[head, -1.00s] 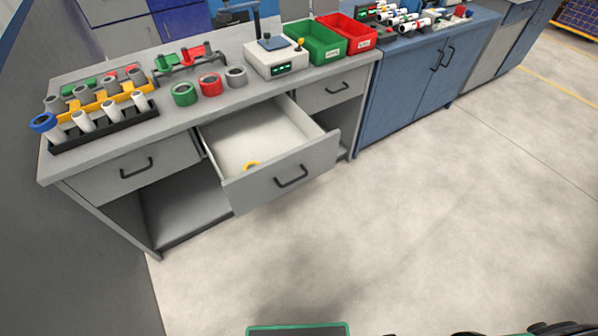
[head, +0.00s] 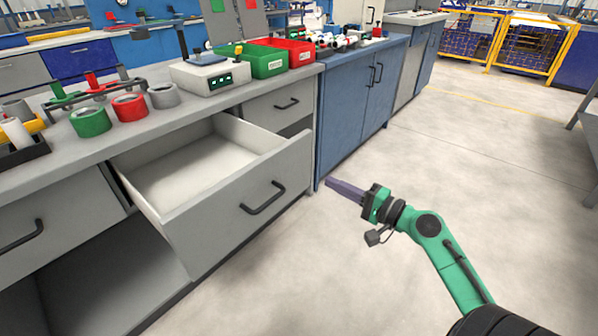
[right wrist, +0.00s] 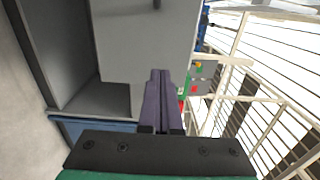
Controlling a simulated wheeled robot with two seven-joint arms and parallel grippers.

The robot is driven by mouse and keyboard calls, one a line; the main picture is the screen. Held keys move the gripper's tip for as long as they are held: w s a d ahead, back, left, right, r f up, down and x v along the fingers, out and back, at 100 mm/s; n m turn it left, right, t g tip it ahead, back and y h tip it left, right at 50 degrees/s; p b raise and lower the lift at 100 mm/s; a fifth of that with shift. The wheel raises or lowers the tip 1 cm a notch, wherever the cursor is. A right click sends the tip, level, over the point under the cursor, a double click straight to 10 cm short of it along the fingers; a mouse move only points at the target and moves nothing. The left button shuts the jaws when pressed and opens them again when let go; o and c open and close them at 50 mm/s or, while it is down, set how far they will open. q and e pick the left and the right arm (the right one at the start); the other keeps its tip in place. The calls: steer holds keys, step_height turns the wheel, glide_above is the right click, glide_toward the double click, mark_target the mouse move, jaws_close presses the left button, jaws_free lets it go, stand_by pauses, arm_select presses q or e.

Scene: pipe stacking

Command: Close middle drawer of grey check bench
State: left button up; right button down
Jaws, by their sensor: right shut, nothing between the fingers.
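The grey bench (head: 60,112) stands at the left of the head view. Its middle drawer (head: 238,208) is pulled well out, with a dark bar handle (head: 263,198) on its front. The visible part of the drawer's floor is bare. My right gripper (head: 331,184) is to the right of the drawer front and apart from it, pointing left. Its fingers are shut and empty. The right wrist view shows the closed fingers (right wrist: 159,75) in front of a grey panel (right wrist: 120,45); I cannot tell for sure which panel it is. My left gripper is not in view.
Green and red bins (head: 262,61), a white device (head: 207,77) and coloured rings (head: 130,107) sit on the benchtop. A blue cabinet (head: 345,110) adjoins the bench on the right. The floor (head: 480,160) in front is clear.

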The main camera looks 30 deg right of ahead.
mark_target(293, 164)
steer(key=p+x, duration=0.1)
steer(key=x, duration=0.9)
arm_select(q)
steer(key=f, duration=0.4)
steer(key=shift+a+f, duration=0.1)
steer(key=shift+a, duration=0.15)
arm_select(e)
steer(key=shift+w, duration=0.1)
